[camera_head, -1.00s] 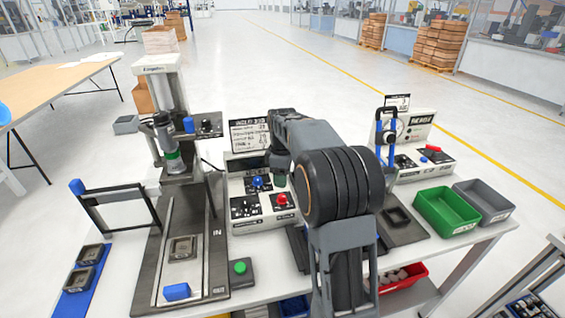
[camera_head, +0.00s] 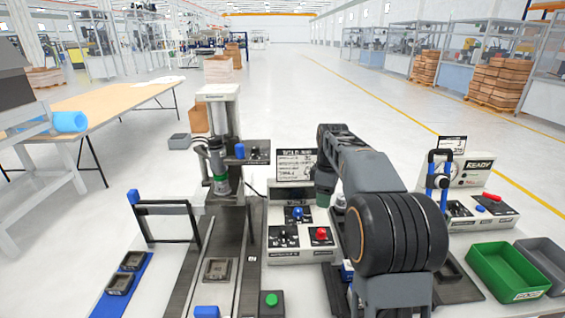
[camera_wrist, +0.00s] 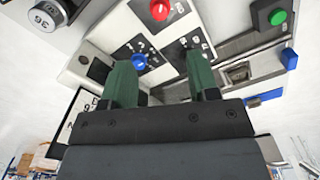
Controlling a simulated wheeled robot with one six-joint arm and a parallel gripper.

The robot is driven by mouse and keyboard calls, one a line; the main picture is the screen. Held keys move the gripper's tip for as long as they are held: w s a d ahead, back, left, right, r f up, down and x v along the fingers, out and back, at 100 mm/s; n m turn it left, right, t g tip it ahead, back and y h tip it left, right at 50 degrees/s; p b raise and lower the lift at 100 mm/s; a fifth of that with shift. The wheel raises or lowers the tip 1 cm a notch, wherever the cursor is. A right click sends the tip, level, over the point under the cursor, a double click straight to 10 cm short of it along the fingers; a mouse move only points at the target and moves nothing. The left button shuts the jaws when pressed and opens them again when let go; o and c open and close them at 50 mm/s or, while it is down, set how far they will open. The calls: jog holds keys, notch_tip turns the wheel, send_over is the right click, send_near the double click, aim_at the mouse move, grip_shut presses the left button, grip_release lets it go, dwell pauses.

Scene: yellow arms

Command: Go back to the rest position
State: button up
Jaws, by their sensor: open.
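My gripper (camera_wrist: 156,80) shows in the wrist view with its two green fingers apart and nothing between them. Past the fingertips lies a control box with a blue knob (camera_wrist: 139,62) and a red button (camera_wrist: 160,9). In the head view, my dark arm reaches up from the lower right, and its green-tipped end (camera_head: 324,196) hangs near the control box (camera_head: 290,243), just right of the blue knob (camera_head: 297,213). The fingers themselves are too small to tell apart in the head view.
A press (camera_head: 219,150) stands left of the control box. A green bin (camera_head: 508,272) and a grey bin (camera_head: 545,262) sit at the right. A READY test station (camera_head: 478,200) stands behind them. A green button (camera_head: 271,299) is at the front. Open floor lies behind the bench.

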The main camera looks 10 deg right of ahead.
jog(key=s+a+f+m+t, duration=0.2)
jog(key=s+a+m, duration=0.3)
jog(key=s, duration=0.6)
jog(key=s+a+f+m+t, duration=0.1)
jog(key=s+a+f+m, duration=0.2)
jog(key=s, duration=0.8)
jog(key=shift+a+f+m+t, duration=0.3)
jog(key=shift+a+m+t, duration=0.1)
jog(key=shift+a+m, duration=1)
